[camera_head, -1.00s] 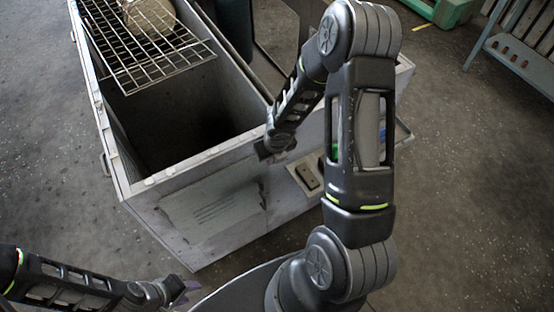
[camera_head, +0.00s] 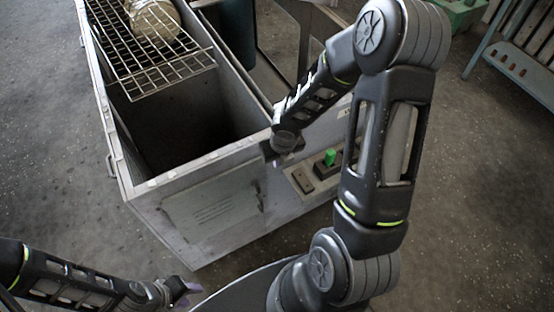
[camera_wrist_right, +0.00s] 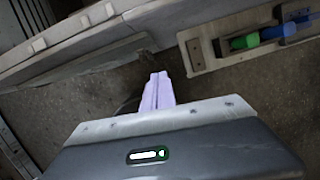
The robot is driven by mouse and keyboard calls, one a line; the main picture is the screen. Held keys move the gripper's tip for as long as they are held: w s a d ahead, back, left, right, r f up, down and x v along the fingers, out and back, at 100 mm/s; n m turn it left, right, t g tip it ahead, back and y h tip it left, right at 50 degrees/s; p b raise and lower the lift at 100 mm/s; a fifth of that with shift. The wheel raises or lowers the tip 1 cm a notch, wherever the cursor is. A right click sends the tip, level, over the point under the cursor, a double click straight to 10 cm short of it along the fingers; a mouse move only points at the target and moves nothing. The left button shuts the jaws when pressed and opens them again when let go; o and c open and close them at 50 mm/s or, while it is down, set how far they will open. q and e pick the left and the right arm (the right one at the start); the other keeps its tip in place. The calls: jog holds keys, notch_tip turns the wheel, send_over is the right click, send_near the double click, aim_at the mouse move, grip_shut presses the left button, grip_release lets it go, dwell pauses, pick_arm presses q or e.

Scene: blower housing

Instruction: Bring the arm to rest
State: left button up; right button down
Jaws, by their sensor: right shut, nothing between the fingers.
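My right arm reaches up from the bottom centre of the head view and bends down over the front right corner of a grey metal housing (camera_head: 228,165). My right gripper (camera_head: 268,152) is at that corner, partly hidden by its wrist. In the right wrist view its pale purple fingers (camera_wrist_right: 158,92) are together with nothing between them. They show over the floor beside the housing wall; I cannot tell whether they touch the housing. My left gripper (camera_head: 182,290) is low at the bottom left, in front of the housing; its opening cannot be made out.
The housing is open-topped, with a wire rack (camera_head: 150,68) bearing a round tan object (camera_head: 153,18). A panel (camera_head: 303,180) with a green knob (camera_head: 330,157) is near the right gripper. A blue part (camera_wrist_right: 275,32) shows there too. A blue-grey rack (camera_head: 515,70) stands right. Floor right is clear.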

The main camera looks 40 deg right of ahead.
dwell(0.5)
jog(key=s+a+f+m+y+b, duration=0.1)
jog(key=a+f+m+y, duration=0.1)
jog(key=a+m, duration=0.75)
jog(key=a+f+m+y, duration=0.2)
jog(key=a+f+m, duration=0.15)
jog(key=m, duration=1.15)
jog(key=s+a+f+m+g+b, duration=0.2)
jog(key=s+a+f+m, duration=0.8)
jog(key=s, duration=0.4)
jog(key=shift+a+f+m+y, duration=0.15)
jog(key=shift+a+m+y, duration=0.15)
jog(key=shift+a+m, duration=0.25)
jog(key=shift+d, duration=0.1)
